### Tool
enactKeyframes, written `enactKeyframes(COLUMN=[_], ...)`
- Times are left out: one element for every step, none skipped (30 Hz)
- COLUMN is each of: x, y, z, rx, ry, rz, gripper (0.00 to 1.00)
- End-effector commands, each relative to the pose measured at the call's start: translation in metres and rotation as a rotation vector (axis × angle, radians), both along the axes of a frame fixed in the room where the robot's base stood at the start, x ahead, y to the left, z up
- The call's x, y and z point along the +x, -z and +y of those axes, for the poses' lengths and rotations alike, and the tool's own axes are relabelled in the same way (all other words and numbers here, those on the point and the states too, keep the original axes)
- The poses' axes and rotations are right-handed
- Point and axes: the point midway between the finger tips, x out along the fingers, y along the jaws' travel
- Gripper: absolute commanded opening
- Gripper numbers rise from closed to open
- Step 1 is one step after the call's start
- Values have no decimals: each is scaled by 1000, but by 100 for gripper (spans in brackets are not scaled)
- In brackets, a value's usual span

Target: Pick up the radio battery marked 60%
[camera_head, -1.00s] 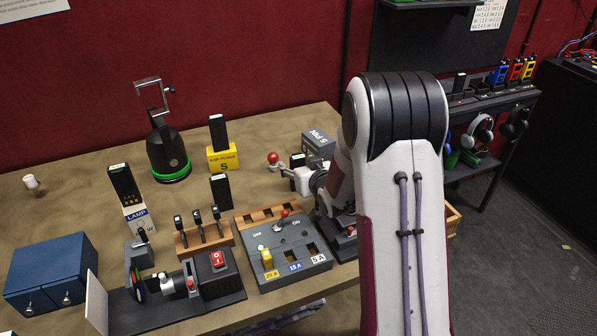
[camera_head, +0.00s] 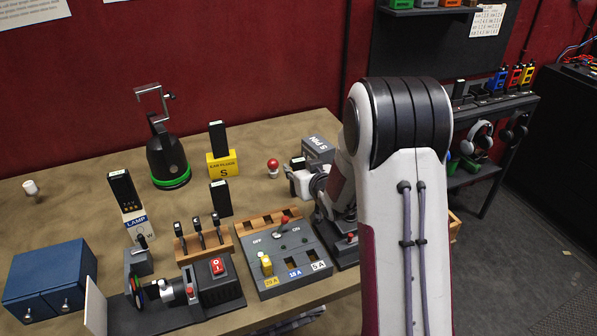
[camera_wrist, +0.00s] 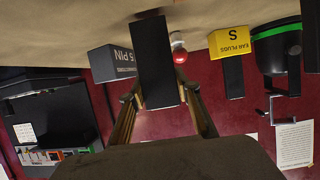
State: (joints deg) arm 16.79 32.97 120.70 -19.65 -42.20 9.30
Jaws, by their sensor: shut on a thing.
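My gripper (camera_wrist: 158,98) is shut on a black upright block, the battery (camera_wrist: 155,62), in the wrist view. Its face towards the camera is plain, and no charge mark is readable. In the head view the battery's top (camera_head: 297,162) shows beside the grey box, and my arm hides part of the gripper. Other black batteries stand on the yellow ear plugs box (camera_head: 218,137), on the table (camera_head: 220,198) and on the white lamp box (camera_head: 123,189).
The back left of the table is mostly clear.

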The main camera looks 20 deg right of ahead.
Motion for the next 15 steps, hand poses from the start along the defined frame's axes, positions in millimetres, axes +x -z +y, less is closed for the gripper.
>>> enactKeyframes(x=[1, 1, 0, 0, 0, 1, 1, 1, 0, 0, 0, 1, 1, 1, 1], y=[-6, -8, -12, -16, -19, -24, -28, -32, -37, -41, -46, -51, -55, -59, -64], z=[0, 0, 0, 0, 0, 0, 0, 0, 0, 0, 0, 0, 0, 0, 0], rx=[-1, -1, -2, -2, -2, -2, -2, -1, -2, -2, -2, -1, -2, -2, -2], ry=[0, 0, -1, 0, 0, 1, 1, 0, -1, -1, 0, 0, -1, -1, -1], rz=[-4, -4, -4, -4, -5, -5, -5, -5, -5, -4, -5, -6, -5, -5, -6], gripper=[8, 8, 8, 8, 8, 8, 8, 8, 8, 8, 8, 8, 8, 8, 8])
